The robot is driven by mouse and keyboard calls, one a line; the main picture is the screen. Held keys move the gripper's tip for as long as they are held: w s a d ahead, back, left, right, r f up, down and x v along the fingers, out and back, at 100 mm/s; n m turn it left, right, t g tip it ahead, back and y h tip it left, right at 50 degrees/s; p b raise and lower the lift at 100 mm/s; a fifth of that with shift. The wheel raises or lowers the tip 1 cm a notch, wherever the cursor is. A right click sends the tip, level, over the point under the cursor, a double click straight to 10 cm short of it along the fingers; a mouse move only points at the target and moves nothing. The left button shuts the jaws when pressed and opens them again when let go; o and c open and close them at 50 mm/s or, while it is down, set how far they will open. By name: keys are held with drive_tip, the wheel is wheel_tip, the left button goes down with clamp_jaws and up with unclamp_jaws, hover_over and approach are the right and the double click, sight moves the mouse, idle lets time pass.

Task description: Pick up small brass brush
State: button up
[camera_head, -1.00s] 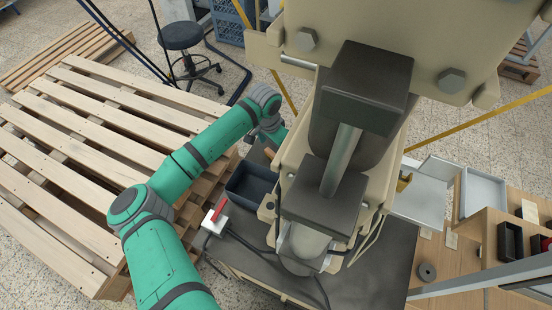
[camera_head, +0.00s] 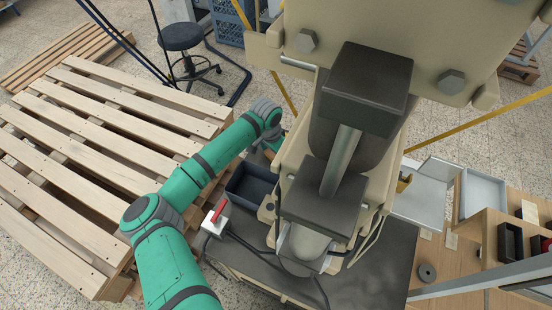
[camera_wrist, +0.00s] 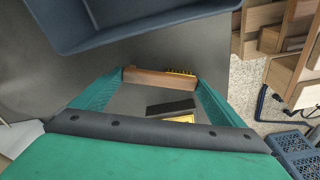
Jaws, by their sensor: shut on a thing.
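In the wrist view, a small brush (camera_wrist: 150,77) with a brown wooden body and yellow brass-coloured bristles at its right end lies crosswise between my fingertips. My gripper (camera_wrist: 160,78) is shut on it, one teal finger at each end. Nearer to my palm, a dark block (camera_wrist: 170,107) and a yellow piece (camera_wrist: 180,119) show between the fingers; I cannot tell whether they are one object. In the head view, my gripper and the brush are mostly hidden behind the press.
A dark blue bin (camera_head: 250,194) stands on the grey table left of the beige press (camera_head: 300,170); it also shows close by in the wrist view (camera_wrist: 160,35). A white box with a red switch (camera_head: 217,215) is in front of it. A wooden pallet stack (camera_head: 80,170) lies left.

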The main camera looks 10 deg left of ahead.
sight(276, 159)
drive_tip(key=shift+r, duration=0.1)
wheel_tip(276, 159, up, 10)
idle(0.4)
drive_tip(key=shift+o, duration=1)
